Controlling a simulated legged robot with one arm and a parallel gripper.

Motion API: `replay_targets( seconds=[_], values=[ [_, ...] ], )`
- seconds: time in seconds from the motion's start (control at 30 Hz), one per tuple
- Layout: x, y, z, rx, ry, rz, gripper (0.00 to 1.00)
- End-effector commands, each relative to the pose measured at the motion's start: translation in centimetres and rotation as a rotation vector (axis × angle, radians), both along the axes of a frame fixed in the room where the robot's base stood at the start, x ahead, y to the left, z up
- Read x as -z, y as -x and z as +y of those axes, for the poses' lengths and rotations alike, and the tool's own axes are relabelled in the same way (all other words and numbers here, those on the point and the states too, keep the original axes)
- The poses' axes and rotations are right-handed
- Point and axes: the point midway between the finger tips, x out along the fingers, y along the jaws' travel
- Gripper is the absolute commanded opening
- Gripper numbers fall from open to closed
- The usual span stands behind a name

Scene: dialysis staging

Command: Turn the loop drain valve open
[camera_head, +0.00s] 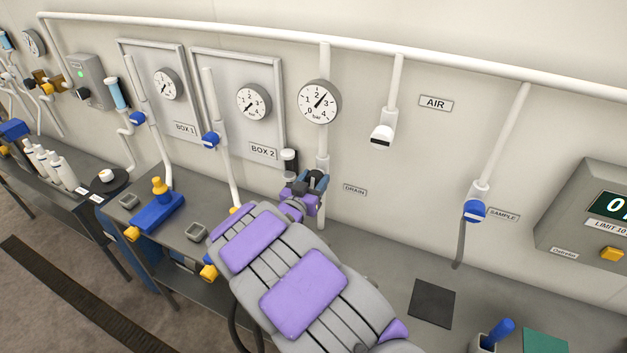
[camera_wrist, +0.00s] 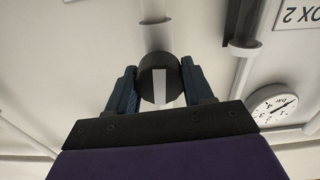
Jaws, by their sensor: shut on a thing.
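The loop drain valve's round black knob (camera_wrist: 148,86) is in the middle of the wrist view, with a white stripe on its face. The stripe runs up and down in that view, roughly in line with the pipe behind it. My gripper (camera_wrist: 160,72) has its two blue fingers on either side of the knob, shut on it. In the head view my gripper (camera_head: 312,183) is at the wall pipe, left of the DRAIN label (camera_head: 355,190). There the gripper and arm hide most of the knob.
A black cylinder (camera_head: 290,161) stands close left of my gripper. A pressure gauge (camera_head: 319,101) is above it on the pipe. The grey counter (camera_head: 375,270) runs below, with a dark mat (camera_head: 432,303) at right. A blue-handled SAMPLE valve (camera_head: 474,210) is further right.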

Motion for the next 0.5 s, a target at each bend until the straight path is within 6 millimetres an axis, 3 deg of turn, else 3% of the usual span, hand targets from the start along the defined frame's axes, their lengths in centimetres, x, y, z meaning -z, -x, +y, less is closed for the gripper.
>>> replay_targets(
  seconds=[0.5],
  values=[
    [-0.22,-0.03,0.35,-0.004,0.101,0.033,0.21]
  ],
)
